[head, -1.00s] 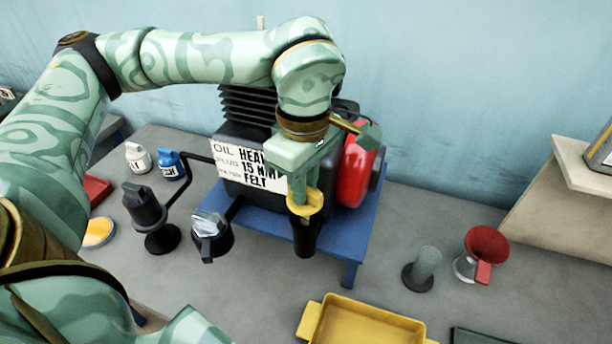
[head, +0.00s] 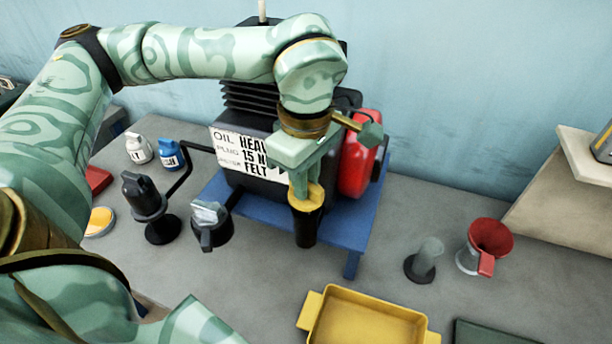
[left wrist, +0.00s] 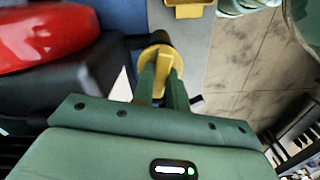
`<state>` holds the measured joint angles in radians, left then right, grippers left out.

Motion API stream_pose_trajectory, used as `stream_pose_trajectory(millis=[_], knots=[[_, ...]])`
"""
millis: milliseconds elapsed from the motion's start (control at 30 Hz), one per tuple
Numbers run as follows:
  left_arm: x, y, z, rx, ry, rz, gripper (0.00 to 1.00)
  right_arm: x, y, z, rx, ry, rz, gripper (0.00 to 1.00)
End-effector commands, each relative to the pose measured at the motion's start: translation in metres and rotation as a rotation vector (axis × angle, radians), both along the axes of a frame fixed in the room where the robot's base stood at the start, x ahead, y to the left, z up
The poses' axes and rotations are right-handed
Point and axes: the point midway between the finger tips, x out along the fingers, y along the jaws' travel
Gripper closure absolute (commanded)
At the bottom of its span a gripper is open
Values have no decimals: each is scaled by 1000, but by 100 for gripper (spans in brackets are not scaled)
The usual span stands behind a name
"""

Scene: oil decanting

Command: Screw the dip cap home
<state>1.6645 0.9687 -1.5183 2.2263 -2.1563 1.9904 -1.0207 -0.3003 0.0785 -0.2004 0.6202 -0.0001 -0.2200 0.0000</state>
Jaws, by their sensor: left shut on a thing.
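The yellow dip cap (head: 310,198) sits at the top of a black filler tube (head: 305,228) in front of the engine. My left gripper (head: 303,188) reaches down from above and is shut on the cap. In the left wrist view the cap (left wrist: 157,52) shows between and beyond the two green fingers (left wrist: 162,80). The gripper partly covers the cap, and I cannot tell how far down its thread is. My right gripper is not in view.
The dark engine (head: 245,105) with a red tank (head: 358,168) stands on a blue stand (head: 345,225). A yellow tray (head: 370,330), a grey beaker (head: 430,255) and a red funnel (head: 490,238) are to the right. White (head: 138,150) and blue bottles (head: 172,155) stand left.

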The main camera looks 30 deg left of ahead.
Motion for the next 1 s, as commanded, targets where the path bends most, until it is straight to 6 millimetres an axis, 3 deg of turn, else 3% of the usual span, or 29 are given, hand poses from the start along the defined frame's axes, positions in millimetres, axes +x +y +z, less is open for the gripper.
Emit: stream_pose_trajectory(millis=[1000], knots=[[0,0,-20,0,0,0,100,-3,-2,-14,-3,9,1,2]])
